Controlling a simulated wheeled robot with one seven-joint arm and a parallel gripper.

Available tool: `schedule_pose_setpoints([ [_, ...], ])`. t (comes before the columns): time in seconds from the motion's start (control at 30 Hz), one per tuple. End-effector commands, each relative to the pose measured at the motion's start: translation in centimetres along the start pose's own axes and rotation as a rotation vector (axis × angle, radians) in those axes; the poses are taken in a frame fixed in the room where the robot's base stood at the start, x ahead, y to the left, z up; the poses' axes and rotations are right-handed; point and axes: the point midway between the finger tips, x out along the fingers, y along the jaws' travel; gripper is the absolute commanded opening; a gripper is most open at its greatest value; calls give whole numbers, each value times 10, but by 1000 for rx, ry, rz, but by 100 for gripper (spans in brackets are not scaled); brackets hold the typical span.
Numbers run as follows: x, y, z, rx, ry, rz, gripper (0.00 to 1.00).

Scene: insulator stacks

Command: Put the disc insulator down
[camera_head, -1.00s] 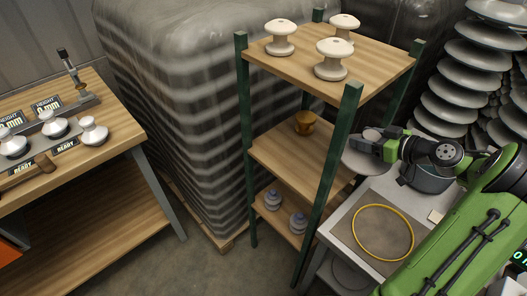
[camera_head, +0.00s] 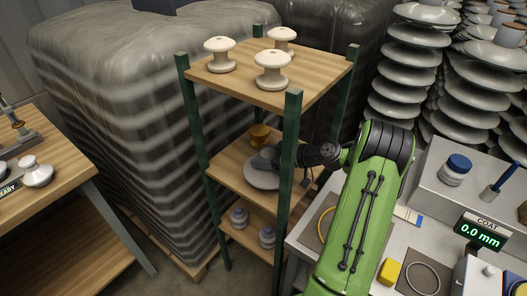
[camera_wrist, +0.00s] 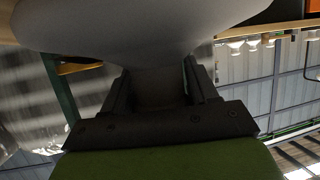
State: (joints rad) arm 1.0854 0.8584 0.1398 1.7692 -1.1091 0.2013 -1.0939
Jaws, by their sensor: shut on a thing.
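The disc insulator (camera_head: 258,180) is a pale grey, wide disc at the middle shelf (camera_head: 226,166) of the wooden rack. My gripper (camera_head: 264,159) reaches in from the right past the front green post and is shut on it. In the wrist view the disc (camera_wrist: 150,28) fills the upper part, with its stem between my two dark fingers (camera_wrist: 157,90). The disc looks level and low over the shelf; I cannot tell whether it touches the board. The post hides its right edge.
The front green post (camera_head: 287,165) is close to my wrist. A grey bench is at right.

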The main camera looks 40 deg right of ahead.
Motion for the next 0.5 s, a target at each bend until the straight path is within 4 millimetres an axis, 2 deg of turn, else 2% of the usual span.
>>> schedule_pose_setpoints([
  [0.17,11,0,25,0,6,-1,0],
  [0.5,12,0,28,-3,5,0,0],
])
